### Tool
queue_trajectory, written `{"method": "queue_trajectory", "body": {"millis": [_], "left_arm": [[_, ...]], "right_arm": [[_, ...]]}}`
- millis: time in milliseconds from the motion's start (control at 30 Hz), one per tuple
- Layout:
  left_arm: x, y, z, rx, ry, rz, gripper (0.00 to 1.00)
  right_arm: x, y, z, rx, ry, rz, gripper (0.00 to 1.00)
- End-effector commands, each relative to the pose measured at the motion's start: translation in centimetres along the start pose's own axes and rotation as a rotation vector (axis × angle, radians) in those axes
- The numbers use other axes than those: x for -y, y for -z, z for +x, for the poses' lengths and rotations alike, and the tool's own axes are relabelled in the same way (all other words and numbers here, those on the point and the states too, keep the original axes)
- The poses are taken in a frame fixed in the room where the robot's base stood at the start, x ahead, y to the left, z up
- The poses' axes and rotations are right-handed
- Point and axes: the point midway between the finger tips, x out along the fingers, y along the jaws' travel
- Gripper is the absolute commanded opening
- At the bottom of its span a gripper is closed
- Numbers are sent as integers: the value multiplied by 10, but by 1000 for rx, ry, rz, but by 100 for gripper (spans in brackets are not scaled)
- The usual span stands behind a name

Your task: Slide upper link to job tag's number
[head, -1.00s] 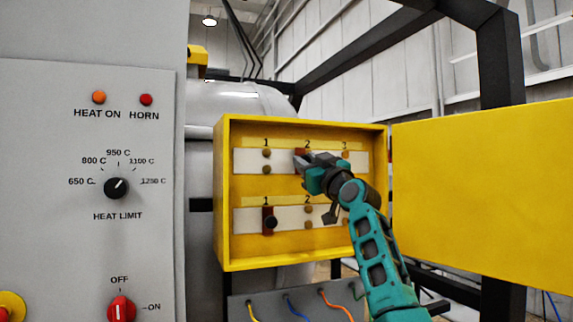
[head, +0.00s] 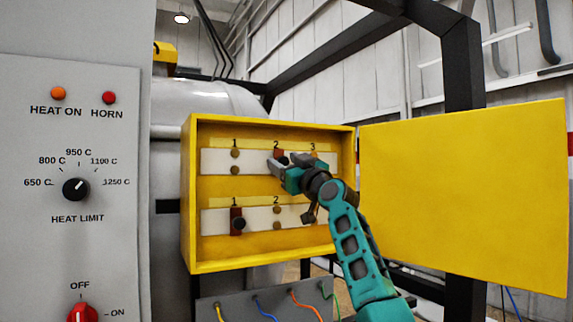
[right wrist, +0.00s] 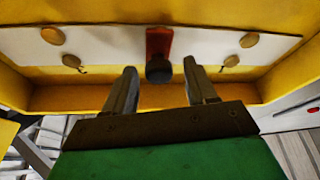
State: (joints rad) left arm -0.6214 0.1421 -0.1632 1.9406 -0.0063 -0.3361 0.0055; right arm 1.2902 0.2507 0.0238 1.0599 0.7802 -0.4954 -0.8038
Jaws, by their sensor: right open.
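The upper link, a dark red bar with a black knob, sits at position 2 on the upper white strip (head: 215,161) in the open yellow box. In the right wrist view the upper link (right wrist: 158,45) is at the middle of the strip. My right gripper (head: 276,168) is open in front of it. Its two fingers (right wrist: 158,88) stand on either side of the knob's line, with the knob just beyond the tips. The lower link (head: 238,222) sits at position 1 on the lower strip. My left gripper and the job tag are not in view.
The box's yellow door (head: 460,195) stands open to the right. A grey panel (head: 115,240) with a heat limit dial (head: 76,189) and red switch stands at the left. Coloured cables (head: 262,308) run below the box. My right forearm hides the lower strip's right end.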

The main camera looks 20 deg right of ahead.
Motion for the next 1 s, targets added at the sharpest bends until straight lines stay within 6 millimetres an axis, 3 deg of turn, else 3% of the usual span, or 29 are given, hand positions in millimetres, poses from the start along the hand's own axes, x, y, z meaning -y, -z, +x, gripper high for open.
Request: {"method": "queue_trajectory", "body": {"millis": [167,367,1000], "left_arm": [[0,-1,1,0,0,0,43],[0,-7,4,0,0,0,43],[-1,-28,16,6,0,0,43]], "right_arm": [[0,-1,-3,1,1,0,56],[1,-3,-22,0,1,-2,56],[0,-1,-117,0,-1,-2,56]]}}
